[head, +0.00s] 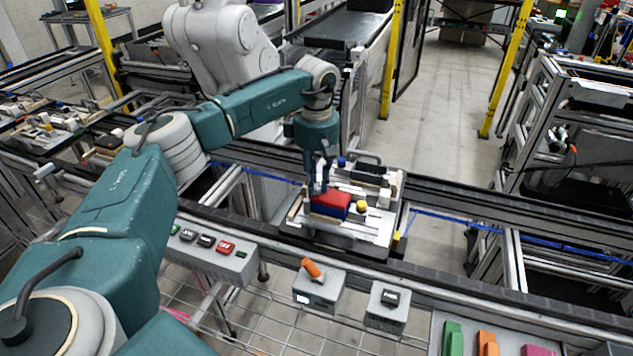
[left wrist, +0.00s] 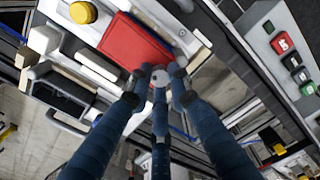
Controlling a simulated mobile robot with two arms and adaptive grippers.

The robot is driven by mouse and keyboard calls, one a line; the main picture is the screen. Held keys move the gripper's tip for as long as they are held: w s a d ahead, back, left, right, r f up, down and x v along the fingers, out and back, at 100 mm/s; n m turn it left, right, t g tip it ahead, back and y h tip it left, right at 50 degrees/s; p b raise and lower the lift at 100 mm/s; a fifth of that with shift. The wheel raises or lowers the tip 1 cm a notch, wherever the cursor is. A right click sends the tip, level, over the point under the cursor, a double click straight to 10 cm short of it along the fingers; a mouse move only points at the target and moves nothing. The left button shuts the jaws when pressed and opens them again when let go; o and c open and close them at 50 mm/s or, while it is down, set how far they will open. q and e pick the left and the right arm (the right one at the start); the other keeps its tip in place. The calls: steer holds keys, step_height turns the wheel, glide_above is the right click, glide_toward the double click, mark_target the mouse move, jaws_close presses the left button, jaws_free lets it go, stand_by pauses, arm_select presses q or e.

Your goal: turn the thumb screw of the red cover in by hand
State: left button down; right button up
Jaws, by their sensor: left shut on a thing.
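The red cover (head: 333,198) lies on a blue block (head: 329,211) on the pallet fixture (head: 370,232). In the left wrist view the red cover (left wrist: 136,52) is a flat red plate. A small round grey thumb screw (left wrist: 160,78) shows at its edge. My left gripper (head: 319,186) comes down from above at the cover's left side. In the left wrist view the tips of its three blue fingers (left wrist: 159,77) close around the thumb screw and partly hide it. The screw's threads and seat cannot be seen. My right gripper is in neither view.
A yellow knob (head: 361,206) stands on the fixture, right of the cover. In front are a button box (head: 215,252) and an orange-lever box (head: 318,291). A grey robot arm (head: 217,40) stands behind.

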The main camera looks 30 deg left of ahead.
mark_target(316, 186)
arm_select(q)
steer(key=m, duration=0.4)
steer(key=shift+m, duration=0.4)
stand_by(0.4)
steer(key=c, duration=1.6)
jaws_free()
steer(key=shift+r, duration=0.1)
step_height(316, 186, up, 12)
steer(key=shift+f, duration=0.1)
